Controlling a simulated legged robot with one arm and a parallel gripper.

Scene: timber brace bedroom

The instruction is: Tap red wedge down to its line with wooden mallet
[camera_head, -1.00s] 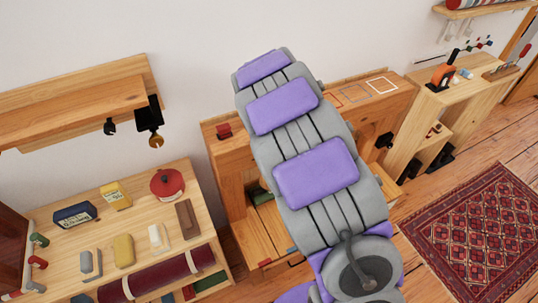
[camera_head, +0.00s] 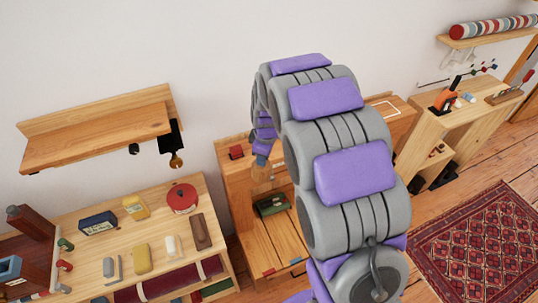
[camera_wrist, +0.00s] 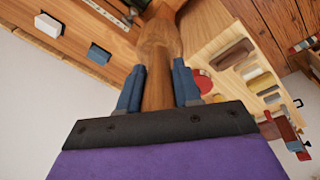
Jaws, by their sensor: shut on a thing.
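A red block (camera_head: 236,152), which looks like the red wedge, sits at the left end of the timber bench top (camera_head: 226,165) in the head view. Its line is too small to make out. My gripper (camera_head: 261,150) is just right of the red block, apart from it in the picture. In the wrist view my gripper's blue fingers (camera_wrist: 158,88) are shut on the wooden mallet (camera_wrist: 158,50) by its brown handle. In the head view the mallet is small and partly hidden by my arm.
My arm hides much of the bench. A low table (camera_head: 85,258) at left holds a red round tin (camera_head: 182,198) and several blocks. A wall shelf (camera_head: 95,140) with black hooks hangs above it. A patterned rug (camera_head: 480,245) lies at right. White (camera_wrist: 48,25) and blue (camera_wrist: 98,54) blocks show in the wrist view.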

